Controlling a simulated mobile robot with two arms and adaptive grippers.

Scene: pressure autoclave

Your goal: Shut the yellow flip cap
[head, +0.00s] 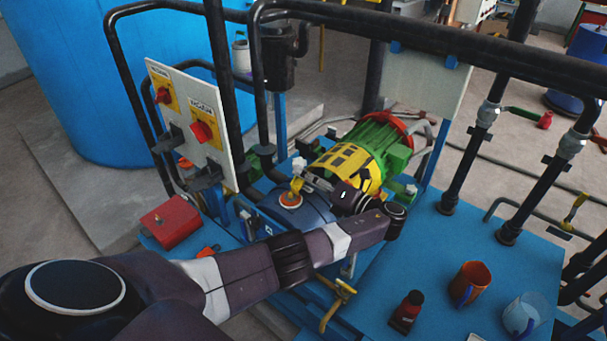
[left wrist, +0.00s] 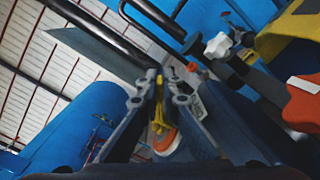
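The yellow flip cap (head: 297,186) stands raised above a round orange fitting (head: 290,200) on the blue vessel, left of the yellow and green motor. My left arm reaches in from the left and bends back, so its gripper (head: 304,178) is at the cap. In the left wrist view the yellow cap (left wrist: 158,118) shows between the two grey fingers of the gripper (left wrist: 156,88), with the orange fitting (left wrist: 167,141) behind them. The fingers are close together around the cap; I cannot tell whether they grip it. My right gripper is in neither view.
The yellow and green motor (head: 352,160) is close to the gripper. A control panel (head: 195,118) with red knobs and black pipes stand left and behind. A red box (head: 171,222) is at left.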

